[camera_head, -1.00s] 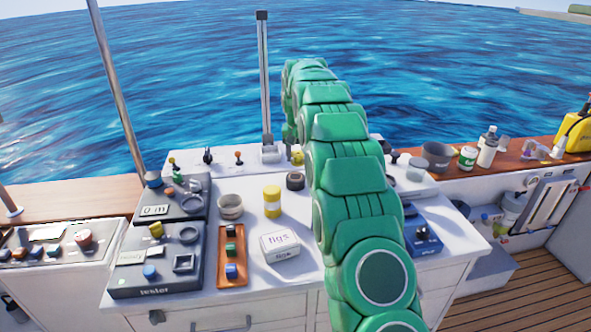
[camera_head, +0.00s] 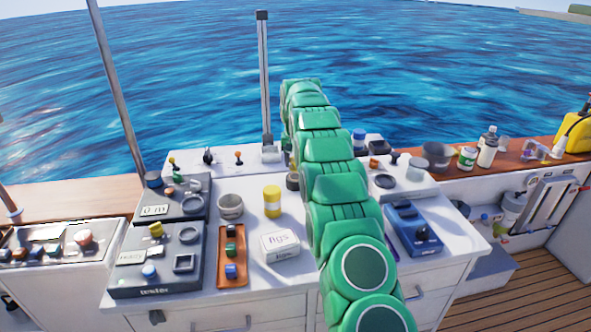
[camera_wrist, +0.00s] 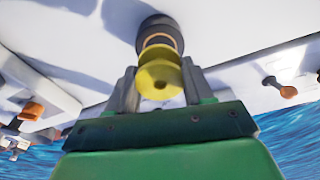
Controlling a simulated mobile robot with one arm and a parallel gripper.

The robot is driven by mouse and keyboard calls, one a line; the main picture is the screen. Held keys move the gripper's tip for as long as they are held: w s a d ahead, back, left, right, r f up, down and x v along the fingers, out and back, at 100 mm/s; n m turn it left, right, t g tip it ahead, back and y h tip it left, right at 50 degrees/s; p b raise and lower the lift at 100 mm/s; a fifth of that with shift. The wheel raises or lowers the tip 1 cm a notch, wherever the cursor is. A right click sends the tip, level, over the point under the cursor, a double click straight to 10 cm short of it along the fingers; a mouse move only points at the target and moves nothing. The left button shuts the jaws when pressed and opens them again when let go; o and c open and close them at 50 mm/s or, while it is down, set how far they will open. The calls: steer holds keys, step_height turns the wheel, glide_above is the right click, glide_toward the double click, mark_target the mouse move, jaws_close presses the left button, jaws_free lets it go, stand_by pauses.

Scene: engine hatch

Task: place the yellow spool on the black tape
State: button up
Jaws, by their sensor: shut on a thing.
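The yellow spool (camera_wrist: 158,76) is between the two fingers of my gripper (camera_wrist: 159,68) in the wrist view, and the gripper is shut on it. The black tape (camera_wrist: 158,38), a dark roll with an orange-brown band, shows just beyond the spool and in line with it. I cannot tell whether spool and tape touch. In the head view the black tape (camera_head: 292,181) stands on the white counter, partly hidden by my green arm.
A yellow container (camera_head: 272,202), a grey ring-shaped pot (camera_head: 230,206) and a white box (camera_head: 280,245) stand on the counter (camera_head: 262,276) left of my arm. A dark tester panel (camera_head: 157,262) and an orange tray (camera_head: 231,256) lie farther left. A blue device (camera_head: 412,228) is right.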

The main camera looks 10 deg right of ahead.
mark_target(295, 169)
steer(key=shift+w+f, duration=0.15)
steer(key=shift+f, duration=0.05)
steer(key=shift+w+f, duration=0.1)
steer(key=shift+f, duration=1.6)
steer(key=shift+f, duration=0.1)
steer(key=o, duration=1)
steer(key=r, duration=0.4)
steer(key=s+r, duration=0.1)
steer(key=r, duration=0.7)
steer(key=shift+s+a, duration=0.15)
steer(key=shift+r, duration=0.1)
